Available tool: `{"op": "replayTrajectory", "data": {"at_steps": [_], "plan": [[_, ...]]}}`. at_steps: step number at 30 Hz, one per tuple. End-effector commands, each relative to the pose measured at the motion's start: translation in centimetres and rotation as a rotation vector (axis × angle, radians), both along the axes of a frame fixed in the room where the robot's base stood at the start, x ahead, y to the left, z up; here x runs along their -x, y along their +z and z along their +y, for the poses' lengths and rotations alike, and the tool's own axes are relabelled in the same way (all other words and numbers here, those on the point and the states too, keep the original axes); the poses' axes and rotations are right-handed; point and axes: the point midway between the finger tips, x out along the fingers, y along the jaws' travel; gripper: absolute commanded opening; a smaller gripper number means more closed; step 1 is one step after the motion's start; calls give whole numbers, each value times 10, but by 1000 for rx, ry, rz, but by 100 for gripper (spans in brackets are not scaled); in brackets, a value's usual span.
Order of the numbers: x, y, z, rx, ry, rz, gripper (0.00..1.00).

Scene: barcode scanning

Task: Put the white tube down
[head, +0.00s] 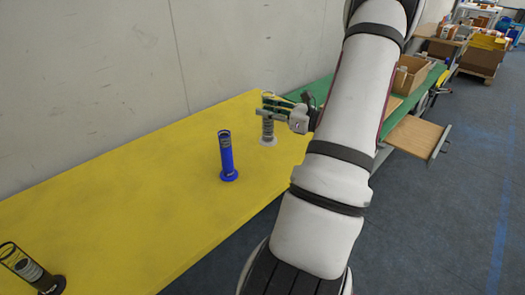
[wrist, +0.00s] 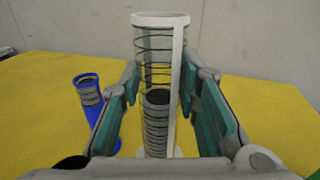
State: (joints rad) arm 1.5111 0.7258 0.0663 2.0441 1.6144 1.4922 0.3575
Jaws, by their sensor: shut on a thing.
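The white tube (head: 268,130) is upright at the far end of the yellow table (head: 130,180). In the wrist view the tube (wrist: 151,50) is a clear, ringed cylinder with a white strip and dark contents, standing between the green finger pads. My gripper (head: 270,105) is shut on it near its upper part, and its fingers also show in the wrist view (wrist: 160,85). The tube's round white foot is at the table surface; I cannot tell whether it touches or hovers just above. The gripper hides part of the tube's top.
A blue tube (head: 226,157) stands upright to the left of the white tube; it also shows in the wrist view (wrist: 93,108). A black tube (head: 28,268) stands at the near left. The yellow surface between them is clear. A wall (head: 90,60) runs behind.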

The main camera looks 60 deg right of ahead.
Motion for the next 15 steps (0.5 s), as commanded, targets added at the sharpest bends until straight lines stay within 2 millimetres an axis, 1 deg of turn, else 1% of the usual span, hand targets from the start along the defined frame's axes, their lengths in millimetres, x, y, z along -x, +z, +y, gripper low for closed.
{"op": "replayTrajectory", "data": {"at_steps": [1, 3, 6, 10, 13, 15], "plan": [[14, -15, 1, -2, -18, 0, 0], [33, -24, 4, -2, -34, -2, 0], [56, -34, 10, -6, -54, -6, 0], [76, -42, 18, -8, -72, -12, 0], [85, -45, 22, -9, -79, -14, 0], [86, -46, 21, -9, -81, -15, 0]]}}
